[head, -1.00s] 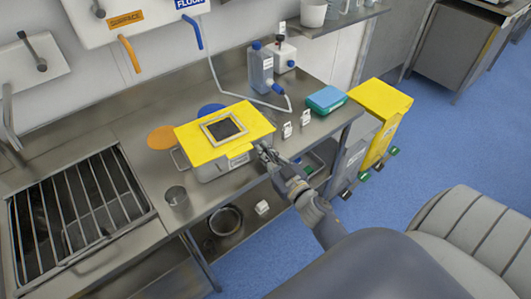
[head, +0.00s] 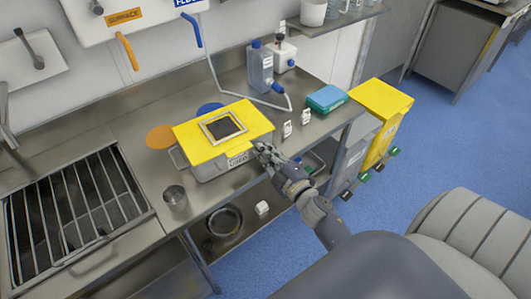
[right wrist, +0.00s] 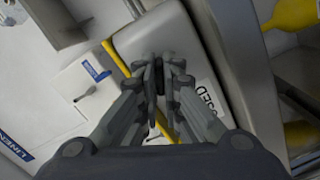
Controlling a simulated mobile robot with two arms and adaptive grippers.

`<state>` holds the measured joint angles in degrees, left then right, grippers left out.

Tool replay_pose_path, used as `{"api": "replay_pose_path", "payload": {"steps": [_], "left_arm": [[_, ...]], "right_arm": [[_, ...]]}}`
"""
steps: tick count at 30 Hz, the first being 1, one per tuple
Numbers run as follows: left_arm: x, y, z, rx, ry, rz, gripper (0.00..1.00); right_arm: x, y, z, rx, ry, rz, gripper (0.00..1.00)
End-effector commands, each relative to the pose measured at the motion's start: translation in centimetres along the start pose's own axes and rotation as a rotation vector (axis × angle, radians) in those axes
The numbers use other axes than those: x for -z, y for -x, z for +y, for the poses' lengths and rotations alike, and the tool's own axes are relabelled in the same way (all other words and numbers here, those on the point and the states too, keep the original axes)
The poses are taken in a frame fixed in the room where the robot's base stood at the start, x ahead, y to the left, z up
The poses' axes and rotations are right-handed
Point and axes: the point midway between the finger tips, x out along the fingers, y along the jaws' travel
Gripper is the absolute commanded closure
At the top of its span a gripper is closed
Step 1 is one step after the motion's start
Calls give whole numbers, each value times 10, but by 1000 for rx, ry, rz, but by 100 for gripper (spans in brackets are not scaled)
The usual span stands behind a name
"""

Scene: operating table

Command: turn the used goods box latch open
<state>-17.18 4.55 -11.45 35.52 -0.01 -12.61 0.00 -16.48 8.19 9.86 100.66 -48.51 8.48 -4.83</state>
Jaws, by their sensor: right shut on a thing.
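The used goods box (head: 208,170) is a grey metal box with a yellow lid (head: 185,138) on the steel counter. The lid has a framed dark window (head: 223,127). In the right wrist view the box wall (right wrist: 190,45) shows a partly covered label (right wrist: 207,98) ending in "SED". My right gripper (head: 259,150) is at the front right corner of the box, just below the lid edge. In the right wrist view its fingers (right wrist: 158,82) are shut on the small dark latch, which they mostly hide. The latch's angle cannot be told. My left gripper is not in view.
A metal cup (head: 175,198) stands left of the box, near the counter front. A barred sink (head: 75,210) is further left. Small white labelled tags (head: 287,129), a teal box (head: 326,99) and a grey bottle (head: 260,70) stand right and behind. A yellow-lidded bin (head: 380,100) stands beyond the counter's right end.

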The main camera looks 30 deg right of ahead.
Motion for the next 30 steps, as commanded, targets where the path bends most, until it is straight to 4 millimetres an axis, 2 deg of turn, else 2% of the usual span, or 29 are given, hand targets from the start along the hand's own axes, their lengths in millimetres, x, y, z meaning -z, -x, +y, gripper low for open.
{"api": "replay_pose_path", "payload": {"steps": [6, 15, 30], "left_arm": [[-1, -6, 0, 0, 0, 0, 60], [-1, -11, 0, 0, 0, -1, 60], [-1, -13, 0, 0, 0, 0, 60]], "right_arm": [[0, 0, -2, 1, 190, 2, 100], [0, 0, -1, 2, 380, 1, 100], [0, 0, -1, 2, 477, 1, 100]]}}
